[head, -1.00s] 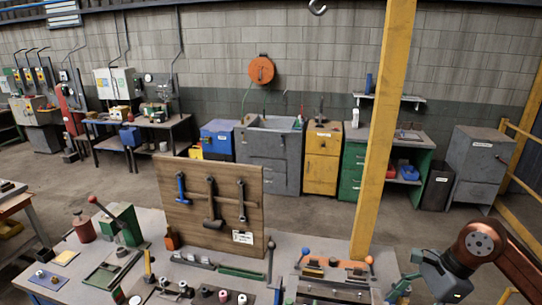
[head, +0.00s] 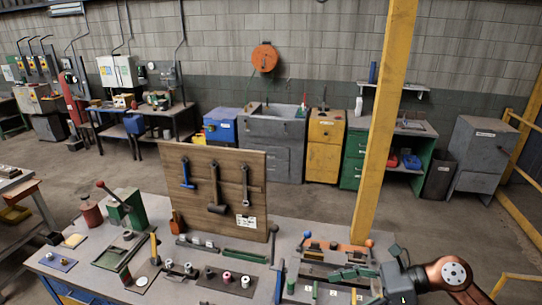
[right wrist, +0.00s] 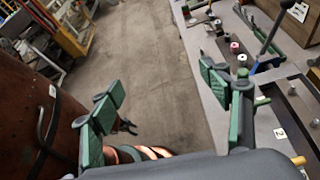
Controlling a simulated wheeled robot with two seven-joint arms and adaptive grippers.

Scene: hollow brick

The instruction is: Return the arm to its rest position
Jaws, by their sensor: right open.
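My right arm, copper and dark grey, comes in at the lower right of the head view. Its right gripper (head: 354,283) has green fingers and is over the right part of the workbench (head: 318,231). In the right wrist view the gripper (right wrist: 160,82) is open, its two green fingers wide apart with nothing between them. Bare floor shows through the gap, and the bench edge lies close by the right finger. My left gripper is in neither view.
A wooden tool board (head: 212,220) with hanging tools stands on the bench. A yellow post (head: 385,120) rises behind the bench near my right arm. A green lever press (head: 124,208) stands at the left. Small parts and fixtures lie along the front. Open floor lies behind the bench.

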